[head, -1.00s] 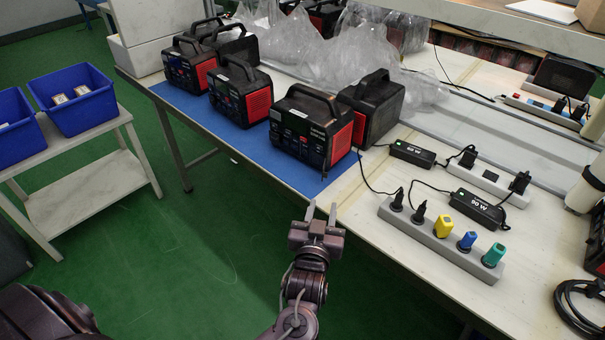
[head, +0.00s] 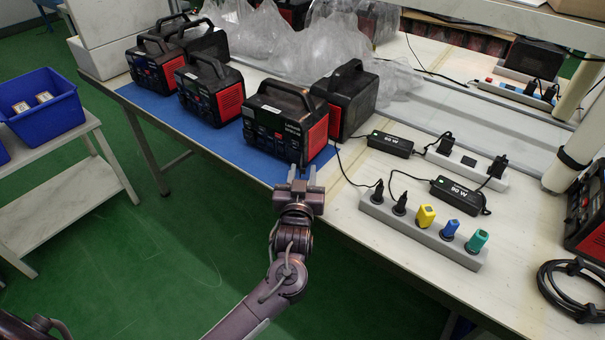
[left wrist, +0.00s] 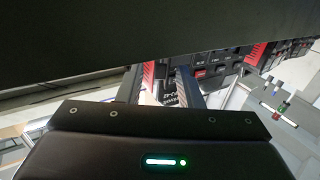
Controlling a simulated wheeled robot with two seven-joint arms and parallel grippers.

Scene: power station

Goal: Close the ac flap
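Several black power stations with red sides stand in a row on the blue mat (head: 230,153). The nearest power station (head: 274,128) has its front face towards me. The ac flap is too small to make out clearly on that face. My left gripper (head: 302,174) is open and empty, just in front of that power station's lower right front, at the mat's edge. In the left wrist view its two fingers (left wrist: 163,88) are apart, with dark front panels and red sides beyond them. I cannot tell whether a fingertip touches anything. My right gripper is not in view.
A grey power strip (head: 420,232) with coloured plugs and black adapters lies on the bench to the right. Clear plastic bags (head: 290,45) lie behind the power stations. A blue bin (head: 42,108) sits on a side table at left. The green floor in front is clear.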

